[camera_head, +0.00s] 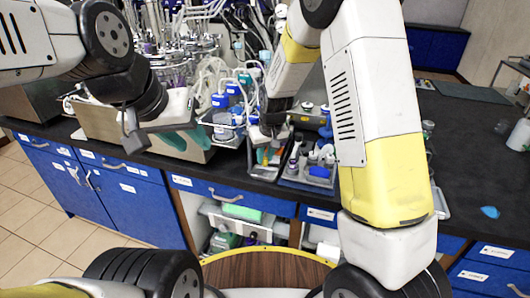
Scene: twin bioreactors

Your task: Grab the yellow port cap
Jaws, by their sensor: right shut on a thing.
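I cannot make out the yellow port cap for certain in the head view. My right gripper (265,132) points down over the bench, just above a small tray (262,171) with orange and green items. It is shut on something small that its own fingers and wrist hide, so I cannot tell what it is. My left gripper (134,138) hangs at the left in front of a steel box (104,124). I see it from the side, and whether its fingers are apart is unclear.
Glass bioreactors with tubing (172,55) stand behind. Blue-capped bottles (221,116) stand left of my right gripper. A grey rack (309,180) with vials is to its right. A blue piece (490,212) lies on the mostly clear right bench (465,170).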

